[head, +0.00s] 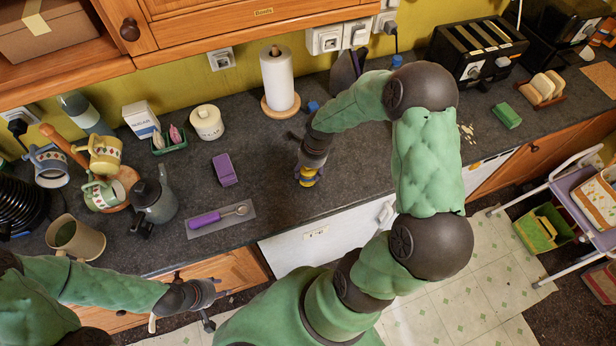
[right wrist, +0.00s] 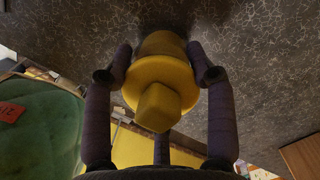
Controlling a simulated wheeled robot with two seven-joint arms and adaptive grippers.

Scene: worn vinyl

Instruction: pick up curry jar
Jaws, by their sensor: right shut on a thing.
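The curry jar (right wrist: 160,82), with a yellow knobbed lid, is between the two fingers of my right gripper (right wrist: 160,75) in the right wrist view. The fingers are shut on its sides. In the head view my right gripper (head: 308,178) points down over the front part of the dark counter, with a bit of the yellow jar (head: 308,183) showing at its fingers. The gripper hides most of the jar, and I cannot tell whether its base touches the counter. My left gripper (head: 207,306) is low at the front, off the counter edge, with its fingers apart and empty.
A green sponge (head: 506,116) lies at right.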

